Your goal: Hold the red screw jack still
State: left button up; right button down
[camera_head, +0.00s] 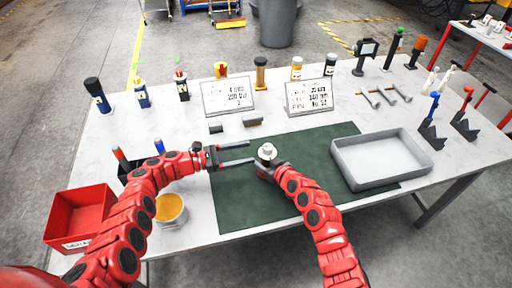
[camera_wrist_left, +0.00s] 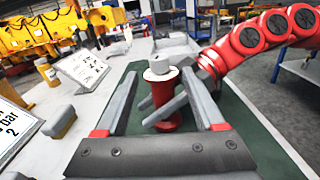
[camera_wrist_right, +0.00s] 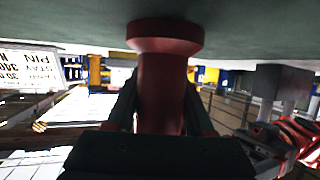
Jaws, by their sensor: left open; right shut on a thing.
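The red screw jack stands upright on the green mat (camera_head: 240,203). In the head view mostly its pale top (camera_head: 267,151) shows. In the left wrist view its red body (camera_wrist_left: 164,100) and round white cap show ahead of the open left fingers. My right gripper (camera_head: 265,168) is shut on the jack; in the right wrist view the red column (camera_wrist_right: 162,90) is between its fingers, with the flared base at the mat. My left gripper (camera_head: 250,154) is open and empty, its fingers pointing at the jack from the left, apart from it as far as I can tell.
A grey tray (camera_head: 345,178) stands at the right of the mat. Two sign plates (camera_head: 228,111) and small grey blocks (camera_head: 252,119) lie behind. A red bin (camera_head: 80,243) and a tin with yellow contents (camera_head: 170,222) are at the left front. The front mat is clear.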

aim_at(271, 145)
pick_arm(q)
jog(key=d+r+t, duration=0.2)
jog(key=d, duration=0.4)
jog(key=s+a+f+n+t+y, duration=0.2)
jog(key=s+a+n+t+y, duration=0.25)
jog(key=n+t, duration=0.2)
jog(key=shift+g+y, duration=0.25)
jog(key=x, duration=1.2)
jog(key=shift+w+d, duration=0.15)
jog(key=shift+w, duration=0.1)
jog(key=shift+r, duration=0.1)
grip_shut()
